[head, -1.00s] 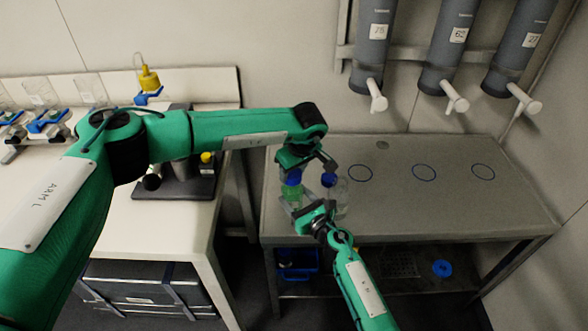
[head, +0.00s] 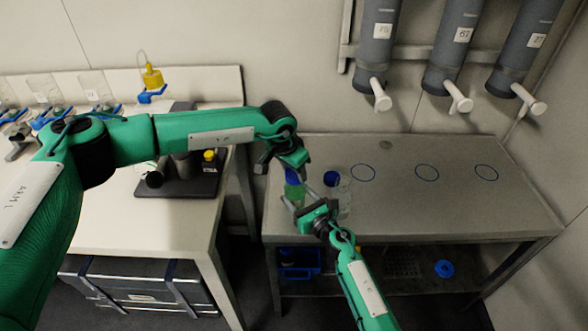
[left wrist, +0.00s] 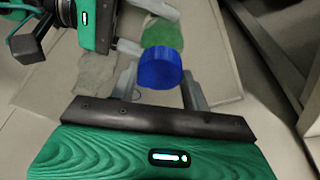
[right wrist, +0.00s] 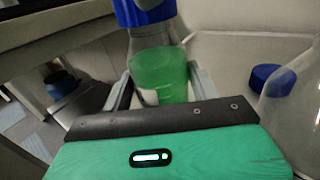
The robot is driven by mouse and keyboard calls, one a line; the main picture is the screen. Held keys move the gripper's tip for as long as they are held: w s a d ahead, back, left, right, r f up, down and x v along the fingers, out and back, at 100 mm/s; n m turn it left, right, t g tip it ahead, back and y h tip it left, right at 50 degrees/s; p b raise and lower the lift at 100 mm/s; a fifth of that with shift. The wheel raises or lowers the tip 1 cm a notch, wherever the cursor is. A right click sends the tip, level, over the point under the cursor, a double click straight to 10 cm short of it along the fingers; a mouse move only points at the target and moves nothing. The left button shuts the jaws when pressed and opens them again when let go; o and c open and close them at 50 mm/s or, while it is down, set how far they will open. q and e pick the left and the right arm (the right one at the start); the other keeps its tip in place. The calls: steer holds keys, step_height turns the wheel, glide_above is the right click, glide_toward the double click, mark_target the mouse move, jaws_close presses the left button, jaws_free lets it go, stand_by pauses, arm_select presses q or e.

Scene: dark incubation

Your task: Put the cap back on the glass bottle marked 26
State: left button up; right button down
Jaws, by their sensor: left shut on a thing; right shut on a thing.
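A glass bottle with green liquid (head: 293,194) stands upright at the bench's left end. Its number does not show. My right gripper (head: 300,203) is shut on its body, and the right wrist view shows the bottle (right wrist: 160,75) between the fingers. My left gripper (head: 284,166) is shut on a blue cap (left wrist: 160,70). This cap (head: 292,174) is at the top of the bottle, in line with the neck. The right wrist view also shows the cap (right wrist: 145,12) there, cut by the frame edge. I cannot tell whether it is seated.
A second blue cap (head: 331,179) lies on the metal bench (head: 450,210), near a clear glass bottle (head: 344,192) close to my right gripper. Blue rings (head: 363,173) mark the bench under grey dispensers (head: 376,45). The bench's right part is clear. A white table (head: 120,205) stands left.

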steer(key=shift+f, duration=0.1)
arm_select(q)
steer(key=o, duration=0.9)
steer(key=shift+o, duration=0.2)
steer(key=shift+r, duration=2.3)
steer(key=shift+c, duration=0.4)
